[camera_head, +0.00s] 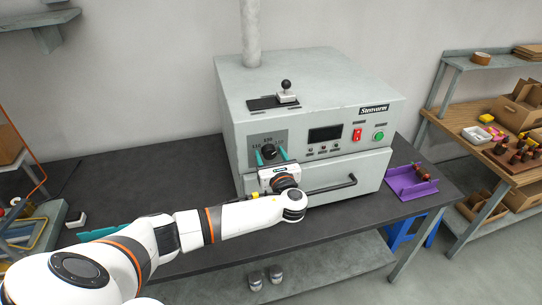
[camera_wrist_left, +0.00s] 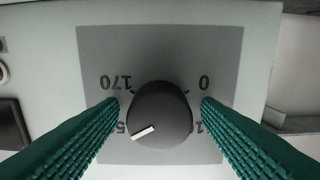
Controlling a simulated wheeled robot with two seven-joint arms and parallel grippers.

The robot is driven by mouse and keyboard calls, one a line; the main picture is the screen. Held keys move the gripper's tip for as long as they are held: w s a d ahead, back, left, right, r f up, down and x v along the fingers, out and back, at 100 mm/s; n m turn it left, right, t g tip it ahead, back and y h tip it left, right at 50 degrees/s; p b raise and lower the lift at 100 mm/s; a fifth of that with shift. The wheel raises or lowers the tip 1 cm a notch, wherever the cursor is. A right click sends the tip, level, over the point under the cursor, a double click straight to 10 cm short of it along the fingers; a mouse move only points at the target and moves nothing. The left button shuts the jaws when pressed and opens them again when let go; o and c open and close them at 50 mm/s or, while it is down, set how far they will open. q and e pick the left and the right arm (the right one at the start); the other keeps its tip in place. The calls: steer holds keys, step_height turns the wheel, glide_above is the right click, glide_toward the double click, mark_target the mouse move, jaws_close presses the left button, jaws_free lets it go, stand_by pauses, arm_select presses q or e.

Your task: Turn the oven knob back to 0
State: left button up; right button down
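The oven knob (camera_head: 269,151) is a round dark dial on a grey panel on the oven front. In the left wrist view, which is upside down, the knob (camera_wrist_left: 160,115) has a white mark pointing to the lower left, toward a partly hidden number. The 0 is printed at its upper right and 170 at its upper left. My left gripper (camera_head: 271,156) is in front of the knob with its teal fingers apart. In the wrist view the fingers (camera_wrist_left: 160,108) stand on either side of the knob, with a visible gap on both sides. My right gripper is out of view.
The grey oven (camera_head: 310,95) stands on a dark table (camera_head: 130,175). Its door handle (camera_head: 331,185) sticks out below the knob. A red switch (camera_head: 357,134) and green button (camera_head: 379,135) are to the right. A purple holder (camera_head: 410,186) lies right of the oven.

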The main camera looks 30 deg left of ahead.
arm_select(q)
steer(key=c, duration=0.8)
steer(key=shift+f+n, duration=0.15)
steer(key=shift+n, duration=0.15)
steer(key=n+b, duration=0.3)
steer(key=n, duration=0.1)
steer(key=shift+f+b, duration=0.15)
steer(key=shift+b, duration=0.15)
steer(key=n+b, duration=0.4)
steer(key=n, duration=0.2)
steer(key=shift+b, duration=0.3)
steer(key=n+b, duration=1.9)
steer(key=n, duration=0.1)
steer(key=shift+n, duration=0.4)
steer(key=shift+n+b, duration=1.7)
steer(key=shift+n, duration=0.5)
